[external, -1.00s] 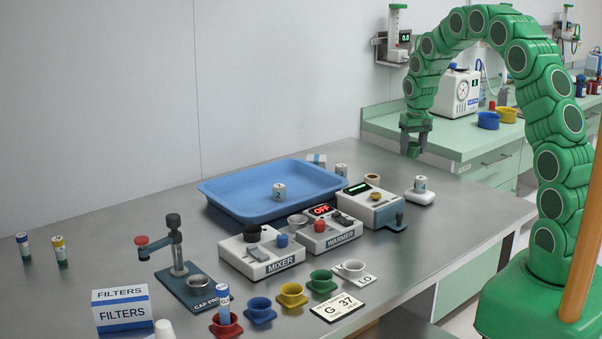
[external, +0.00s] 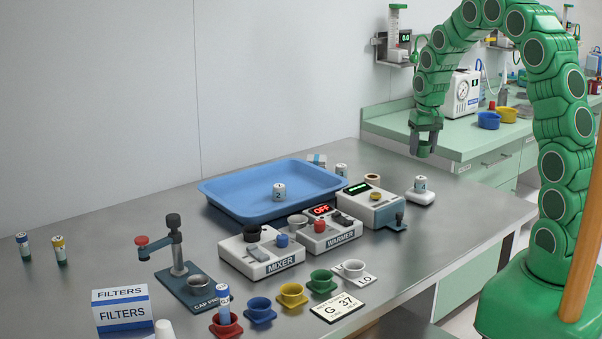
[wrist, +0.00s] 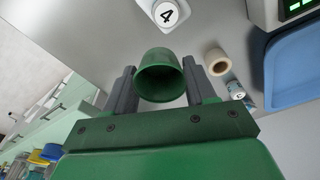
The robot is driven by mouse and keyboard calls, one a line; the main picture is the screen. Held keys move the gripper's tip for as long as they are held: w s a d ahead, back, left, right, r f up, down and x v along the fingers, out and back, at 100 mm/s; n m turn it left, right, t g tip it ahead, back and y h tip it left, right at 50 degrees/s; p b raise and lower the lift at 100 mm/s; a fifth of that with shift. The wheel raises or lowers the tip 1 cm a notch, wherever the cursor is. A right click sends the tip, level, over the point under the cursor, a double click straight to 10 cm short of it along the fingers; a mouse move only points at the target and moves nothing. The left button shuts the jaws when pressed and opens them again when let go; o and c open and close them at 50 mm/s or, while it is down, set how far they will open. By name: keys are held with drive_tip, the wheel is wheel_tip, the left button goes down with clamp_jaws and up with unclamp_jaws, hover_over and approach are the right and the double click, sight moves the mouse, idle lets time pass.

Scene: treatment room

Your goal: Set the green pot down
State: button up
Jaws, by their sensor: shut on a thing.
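The green pot (wrist: 160,76) is between the two grey fingers of my gripper (wrist: 159,68) in the wrist view, and I see into its open mouth. In the external view my gripper (external: 424,148) points down with a bit of the green pot (external: 425,151) showing between its fingers. Another small green cup (external: 322,284) sits at the front of the steel table.
A white jar marked 4 (external: 420,184) stands on a white base below my gripper. Blue (external: 488,121) and yellow (external: 507,115) pots stand on the bench. A blue tray (external: 225,197), the mixer (external: 275,262) and the warmer (external: 340,238) fill the table's middle. Its right end is mostly clear.

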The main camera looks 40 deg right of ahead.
drive_tip(key=s+a, duration=0.1)
drive_tip(key=a, duration=0.4)
drive_tip(key=s+a+f, duration=0.1)
drive_tip(key=a, duration=0.5)
drive_tip(key=s+a+f, duration=0.1)
drive_tip(key=s+a, duration=0.1)
drive_tip(key=a, duration=0.4)
drive_tip(key=m, duration=0.1)
hover_over(386, 245)
wheel_tip(386, 245, down, 2)
drive_tip(key=f, duration=0.1)
drive_tip(key=shift+s+a+f, duration=0.1)
drive_tip(key=shift+s+f, duration=0.05)
drive_tip(key=shift+f, duration=1.75)
drive_tip(key=shift+s+f, duration=0.1)
drive_tip(key=shift+f, duration=1.8)
drive_tip(key=shift+f, duration=0.15)
drive_tip(key=o, duration=1)
drive_tip(key=shift+s+a+r, duration=0.15)
drive_tip(key=shift+s+r, duration=0.05)
drive_tip(key=shift+r, duration=1.85)
drive_tip(key=shift+s+a+r, duration=0.1)
drive_tip(key=shift+s+r, duration=0.1)
drive_tip(key=shift+r, duration=1.85)
drive_tip(key=shift+s+a+r, duration=0.15)
drive_tip(key=shift+s+r, duration=0.05)
drive_tip(key=shift+r, duration=1.85)
